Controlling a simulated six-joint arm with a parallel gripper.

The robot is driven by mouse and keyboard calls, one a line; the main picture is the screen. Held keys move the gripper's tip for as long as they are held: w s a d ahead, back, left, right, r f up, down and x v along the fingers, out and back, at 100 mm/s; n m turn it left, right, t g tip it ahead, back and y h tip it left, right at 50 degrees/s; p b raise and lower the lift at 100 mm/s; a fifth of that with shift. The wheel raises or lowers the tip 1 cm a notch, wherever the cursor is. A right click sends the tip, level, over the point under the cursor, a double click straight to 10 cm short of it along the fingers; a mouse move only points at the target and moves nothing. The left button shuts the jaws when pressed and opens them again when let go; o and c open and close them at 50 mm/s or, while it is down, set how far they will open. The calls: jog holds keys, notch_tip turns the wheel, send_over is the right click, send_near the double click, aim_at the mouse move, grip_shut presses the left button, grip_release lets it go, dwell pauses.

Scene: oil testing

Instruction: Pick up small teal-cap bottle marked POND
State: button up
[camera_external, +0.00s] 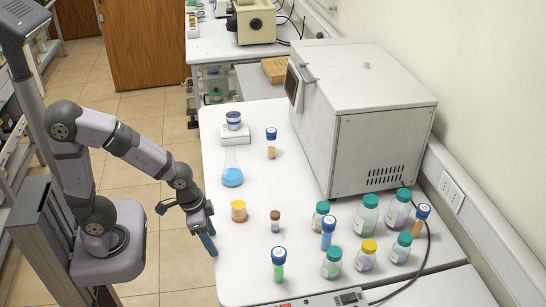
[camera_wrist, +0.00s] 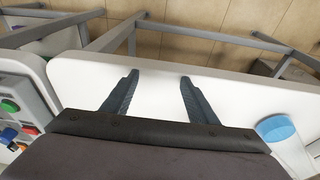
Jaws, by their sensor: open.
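Several teal-cap bottles stand upright on the right part of the white table in the external view. Smaller ones are at the middle (camera_external: 320,216), the front (camera_external: 332,263) and the right (camera_external: 400,248). Two larger ones (camera_external: 368,215) (camera_external: 398,210) stand behind. The labels are too small to read, so I cannot tell which is marked POND. My gripper (camera_external: 209,238) is at the table's left edge, well left of these bottles. In the wrist view my gripper (camera_wrist: 158,80) is open, with nothing between its fingers and no teal-cap bottle in view.
A flask with blue liquid (camera_external: 232,176), an orange beaker (camera_external: 239,211) and a brown-cap vial (camera_external: 275,221) stand near my gripper. Blue-cap tubes (camera_external: 279,263) and a yellow-cap bottle (camera_external: 366,256) stand among the bottles. A large grey box (camera_external: 375,145) is behind. A button panel (camera_wrist: 15,115) shows left.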

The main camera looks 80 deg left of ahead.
aim_at(318, 213)
jog(key=w+r+t, duration=0.1)
jog(key=w+t, duration=0.1)
jog(key=w, duration=0.4)
jog(key=w+a+r+t+b, duration=0.1)
jog(key=w+r+t, duration=0.1)
jog(key=w, duration=0.4)
jog(key=w+r+t+b, duration=0.1)
jog(key=w+r+t, duration=0.1)
jog(key=w, duration=0.4)
jog(key=shift+w+a+r+t, duration=0.25)
jog(key=shift+w+a+t, duration=0.05)
jog(key=shift+w, duration=0.1)
jog(key=w+t, duration=0.1)
jog(key=w, duration=0.2)
jog(key=w+d+n+t+y, duration=0.1)
jog(key=w, duration=0.3)
jog(key=w+d+f+n+t+y+b, duration=0.1)
jog(key=w+t, duration=0.1)
jog(key=w, duration=0.1)
jog(key=shift+w+d, duration=0.15)
jog(key=shift+w, duration=0.25)
jog(key=shift+w+t+y, duration=0.4)
jog(key=shift+w, duration=0.2)
